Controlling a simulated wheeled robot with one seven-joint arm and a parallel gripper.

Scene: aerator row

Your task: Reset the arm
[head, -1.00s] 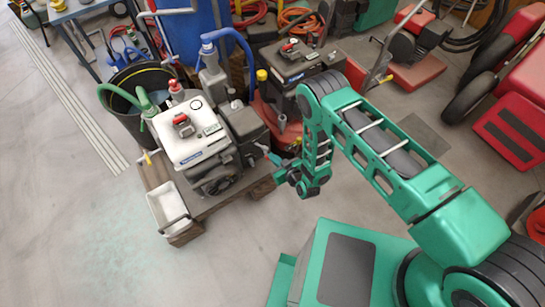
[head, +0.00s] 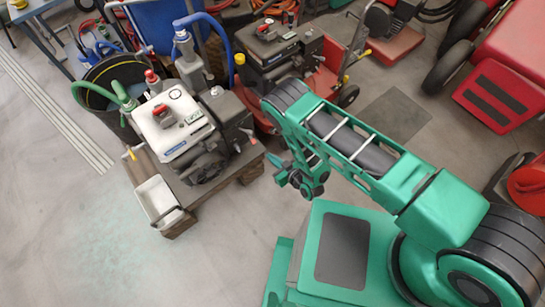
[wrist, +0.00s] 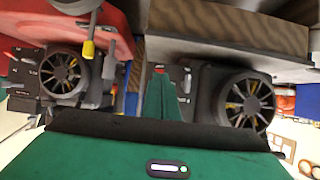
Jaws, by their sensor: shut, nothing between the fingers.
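My arm reaches out from the right in the head view and bends down at the elbow. My gripper (head: 277,168) hangs over the floor to the right of the pallet with the white-topped machine (head: 173,119). It looks apart from the machine and the pallet. In the wrist view my gripper's green fingers (wrist: 163,100) are together, with nothing seen between them. Behind them are two dark fan housings, one at the right (wrist: 244,98) and one at the left (wrist: 65,73).
The wooden pallet (head: 178,228) has a white tray (head: 157,203) at its front corner. A black bucket (head: 107,82) with a green hose stands behind the machine. A second dark machine on a red cart (head: 322,80) stands behind my arm. The floor (head: 80,230) at lower left is clear.

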